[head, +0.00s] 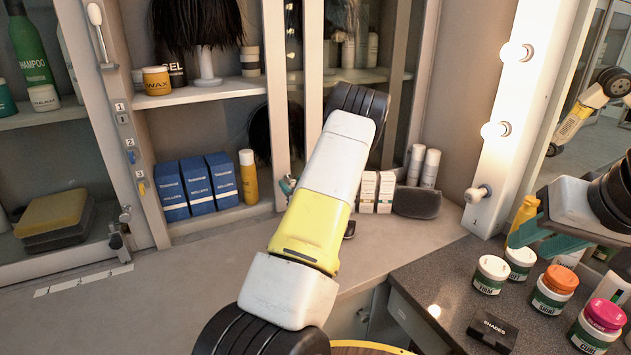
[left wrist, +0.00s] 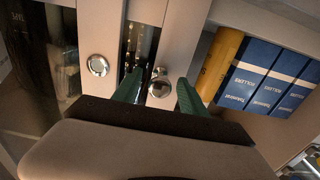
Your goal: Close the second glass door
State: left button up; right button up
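A cabinet door frame (head: 279,90) with glass stands right of the open shelf with blue boxes; another upright frame (head: 313,75) is close beside it. I cannot tell for certain which is the second door. In the left wrist view a round metal knob (left wrist: 159,90) lies between the two green fingers of my left gripper (left wrist: 158,92), with gaps either side. A second knob (left wrist: 97,65) is on the neighbouring frame. In the head view my left forearm hides most of that gripper (head: 288,184). My right gripper (head: 545,238) is empty at the right, fingers apart.
Blue roller boxes (head: 197,185) and a yellow bottle (head: 248,176) stand left of the frame. White boxes (head: 376,190) and a dark rounded item (head: 417,202) are on the counter to the right. Several jars (head: 490,274) crowd the dark counter. The left grey counter is mostly clear.

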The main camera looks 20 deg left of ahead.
pick_arm(q)
grip_shut()
dwell(1.3)
